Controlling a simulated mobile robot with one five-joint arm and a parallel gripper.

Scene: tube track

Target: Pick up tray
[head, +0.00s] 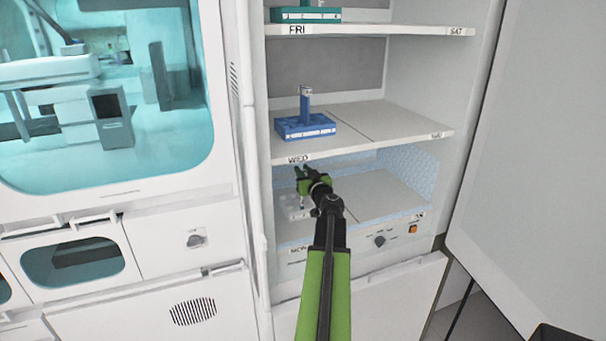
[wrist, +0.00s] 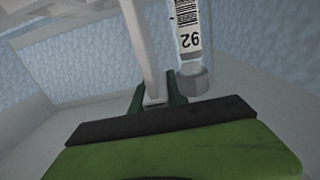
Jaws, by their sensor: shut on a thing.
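A pale, whitish tray (head: 294,211) is in the lowest compartment of the open cabinet, at its left side. My gripper (head: 303,178) reaches into this compartment above the tray and hides part of it. In the wrist view my gripper's green fingers (wrist: 156,95) are shut on a white upright bar (wrist: 143,45), which looks like the tray's handle. A clear tube with a label reading 92 (wrist: 188,30) is right beside the bar, its grey cap near the fingers. I cannot tell whether the tray touches the shelf.
A blue tray (head: 305,127) stands on the middle shelf (head: 400,122), just above my gripper. A teal tray (head: 306,15) is on the top shelf. The right half of the lowest shelf (head: 385,195) is clear. An open cabinet door (head: 540,150) stands at the right.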

